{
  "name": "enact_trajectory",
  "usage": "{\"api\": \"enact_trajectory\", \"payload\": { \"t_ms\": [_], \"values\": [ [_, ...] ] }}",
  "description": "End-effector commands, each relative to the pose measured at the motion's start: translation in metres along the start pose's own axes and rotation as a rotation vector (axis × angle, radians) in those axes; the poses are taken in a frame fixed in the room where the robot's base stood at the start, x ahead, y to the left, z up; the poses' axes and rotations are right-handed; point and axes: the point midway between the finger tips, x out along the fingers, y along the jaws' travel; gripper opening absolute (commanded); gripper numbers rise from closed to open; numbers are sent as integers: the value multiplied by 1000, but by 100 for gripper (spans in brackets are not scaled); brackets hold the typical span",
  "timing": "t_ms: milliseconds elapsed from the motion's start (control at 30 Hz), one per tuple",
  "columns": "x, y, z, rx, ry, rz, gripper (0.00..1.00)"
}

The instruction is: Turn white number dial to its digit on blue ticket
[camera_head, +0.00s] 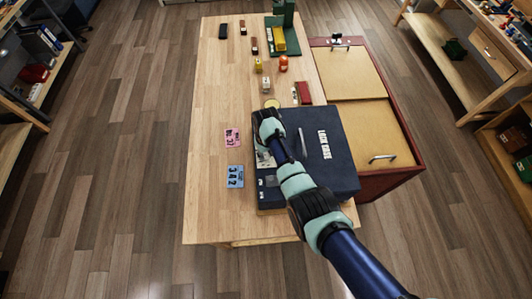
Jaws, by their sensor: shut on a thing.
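The blue ticket (235,177) lies on the table left of the dark blue lock case (338,177). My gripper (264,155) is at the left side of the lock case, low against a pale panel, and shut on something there. The fingertips and the thing between them are mostly hidden by the wrist and too small to read. I take it to be the white number dial, but its digit is not visible.
The table's left side is clear.

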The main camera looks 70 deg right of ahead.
Motion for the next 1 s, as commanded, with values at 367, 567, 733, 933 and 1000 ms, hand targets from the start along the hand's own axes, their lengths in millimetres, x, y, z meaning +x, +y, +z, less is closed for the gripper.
{"api": "enact_trajectory", "payload": {
  "t_ms": [367, 567, 733, 933, 1000],
  "values": [
    [-1, 0, 0, -93, 1, 0, 0],
    [-1, 0, -1, -97, 1, 0, 0],
    [-1, 0, 0, -96, 1, 0, 0],
    [-1, 0, 0, -96, 1, 0, 59],
    [0, 0, 0, -96, 1, 0, 59]
  ]
}}
